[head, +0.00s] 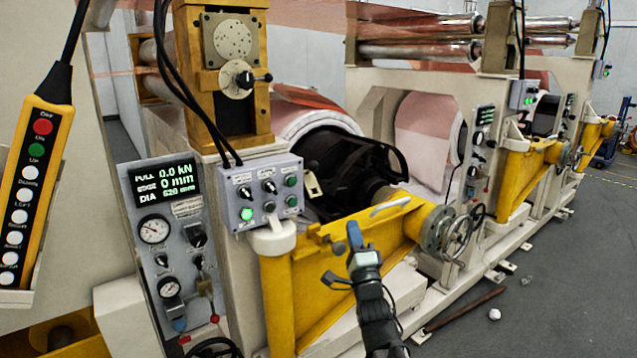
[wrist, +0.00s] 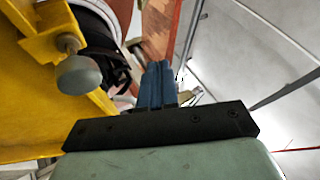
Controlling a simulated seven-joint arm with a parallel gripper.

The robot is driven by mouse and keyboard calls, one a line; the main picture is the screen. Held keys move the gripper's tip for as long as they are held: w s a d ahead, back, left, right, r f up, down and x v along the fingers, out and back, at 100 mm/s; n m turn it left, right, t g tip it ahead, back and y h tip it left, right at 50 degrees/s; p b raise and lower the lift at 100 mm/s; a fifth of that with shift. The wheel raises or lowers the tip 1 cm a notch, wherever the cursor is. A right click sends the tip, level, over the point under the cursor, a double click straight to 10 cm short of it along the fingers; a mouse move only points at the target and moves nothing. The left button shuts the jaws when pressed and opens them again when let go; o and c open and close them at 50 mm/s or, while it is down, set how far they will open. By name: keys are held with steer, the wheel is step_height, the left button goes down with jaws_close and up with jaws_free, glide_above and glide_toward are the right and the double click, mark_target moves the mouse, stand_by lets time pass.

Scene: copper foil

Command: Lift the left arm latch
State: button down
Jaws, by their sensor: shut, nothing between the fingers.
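The nearest yellow swing arm (head: 300,300) carries a pale lever handle (head: 390,206) on its top edge, which looks like the latch. A round grey knob (head: 339,247) sits on the arm's side face, and it shows large at the left of the wrist view (wrist: 78,75). My gripper (head: 353,228) has blue fingers and points up in front of the yellow arm, just right of the knob and below left of the lever. The fingers (wrist: 155,80) are shut and empty. I cannot tell how close they are to the lever in depth.
A grey button box (head: 262,195) and a gauge panel (head: 175,245) stand left of the arm. A handwheel (head: 457,238) is at its right end. A yellow pendant (head: 38,170) hangs far left. A rod (head: 465,309) and a white ball (head: 494,314) lie on the floor.

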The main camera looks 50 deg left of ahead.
mark_target(314, 168)
steer(key=s+a+r+n+g+y, duration=0.1)
steer(key=a+r+g, duration=0.4)
steer(key=a+r, duration=0.5)
steer(key=s+a+y, duration=0.1)
steer(key=y, duration=0.1)
steer(key=shift+a+y, duration=0.35)
steer(key=shift+y, duration=0.05)
stand_by(0.3)
steer(key=shift+a+r, duration=1)
steer(key=shift+r, duration=0.3)
